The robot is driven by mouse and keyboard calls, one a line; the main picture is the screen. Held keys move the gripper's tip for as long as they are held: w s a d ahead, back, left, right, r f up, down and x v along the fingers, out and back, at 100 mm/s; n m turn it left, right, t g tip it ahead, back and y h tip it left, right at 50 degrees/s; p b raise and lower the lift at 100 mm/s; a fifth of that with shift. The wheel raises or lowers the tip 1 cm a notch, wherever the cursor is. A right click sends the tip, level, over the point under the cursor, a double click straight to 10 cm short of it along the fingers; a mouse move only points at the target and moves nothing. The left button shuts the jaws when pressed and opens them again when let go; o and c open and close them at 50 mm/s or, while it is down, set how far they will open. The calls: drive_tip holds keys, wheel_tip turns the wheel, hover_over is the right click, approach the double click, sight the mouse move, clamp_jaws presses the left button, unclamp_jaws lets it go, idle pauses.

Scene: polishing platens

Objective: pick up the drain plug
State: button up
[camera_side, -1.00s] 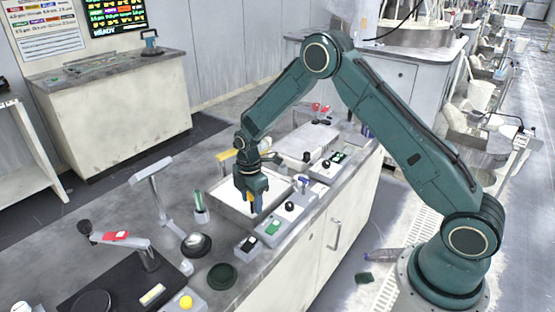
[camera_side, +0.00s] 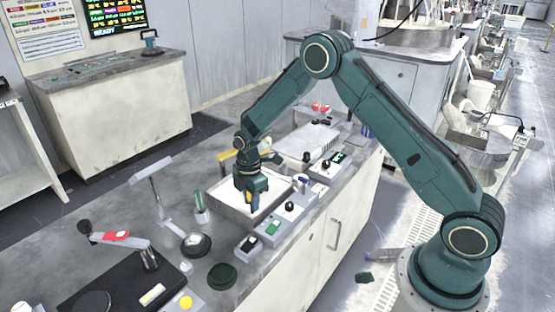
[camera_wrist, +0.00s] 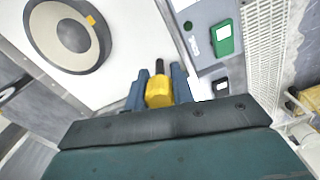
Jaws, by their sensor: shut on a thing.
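The drain plug (camera_wrist: 159,92) is a yellow block with a black stem, in the wrist view between the blue fingers of my gripper (camera_wrist: 159,73). The fingers are shut on its sides. In the side view my gripper (camera_side: 252,204) points down over the white tray (camera_side: 228,208) on the bench, and a bit of yellow shows between the fingers. Whether the plug touches the tray is hard to tell. The fingers and gripper body hide part of it.
A round grey disc with a pale ring (camera_wrist: 43,47) lies on the white surface in the wrist view. Control boxes with a green switch (camera_side: 272,228) and black knobs line the bench's front edge. A lamp stand (camera_side: 168,208) and a dark round pad (camera_side: 222,276) are to the left.

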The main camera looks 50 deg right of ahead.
drive_tip(key=shift+r, duration=0.1)
wheel_tip(320, 180, up, 20)
idle(0.7)
idle(0.5)
